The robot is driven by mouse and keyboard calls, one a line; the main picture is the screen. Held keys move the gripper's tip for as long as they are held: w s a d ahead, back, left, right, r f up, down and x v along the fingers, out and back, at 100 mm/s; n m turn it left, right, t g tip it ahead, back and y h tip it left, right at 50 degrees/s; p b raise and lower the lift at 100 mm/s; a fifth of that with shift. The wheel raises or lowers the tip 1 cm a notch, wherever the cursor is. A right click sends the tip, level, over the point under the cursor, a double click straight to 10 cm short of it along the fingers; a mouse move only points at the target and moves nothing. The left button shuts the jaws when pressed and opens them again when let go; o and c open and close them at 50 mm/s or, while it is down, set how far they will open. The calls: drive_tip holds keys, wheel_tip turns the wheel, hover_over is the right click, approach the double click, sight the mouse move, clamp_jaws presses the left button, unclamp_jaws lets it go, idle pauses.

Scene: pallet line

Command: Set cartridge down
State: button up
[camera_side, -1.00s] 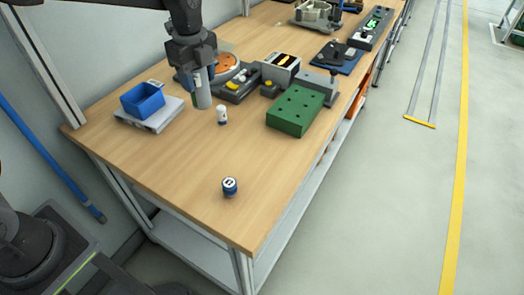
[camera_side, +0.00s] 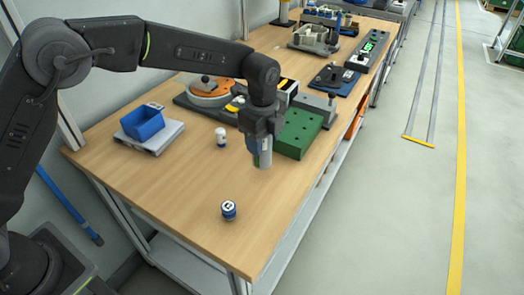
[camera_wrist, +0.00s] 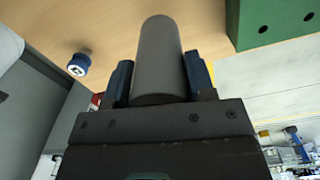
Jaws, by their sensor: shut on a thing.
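The cartridge is a plain grey cylinder (camera_side: 264,159). My gripper (camera_side: 260,148) is shut around it, with its lower end sticking out below the fingers. In the wrist view the cartridge (camera_wrist: 160,60) stands out between the two dark blue fingers (camera_wrist: 160,82). It looks about upright in the side view, over the bare wood of the table (camera_side: 185,185), left of and in front of the green block (camera_side: 299,134). I cannot tell whether its lower end touches the table.
A blue-and-white round piece (camera_side: 229,210) stands near the front. A small white bottle (camera_side: 221,137) stands left of my gripper. A blue bin (camera_side: 143,124) on a grey plate is at the left. Fixtures crowd the back. Bare wood lies around the cartridge.

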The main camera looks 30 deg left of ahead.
drive_tip(key=shift+f, duration=1.9)
drive_tip(key=shift+f, duration=0.15)
drive_tip(key=o, duration=1)
wheel_tip(320, 180, up, 12)
drive_tip(key=shift+r, duration=0.2)
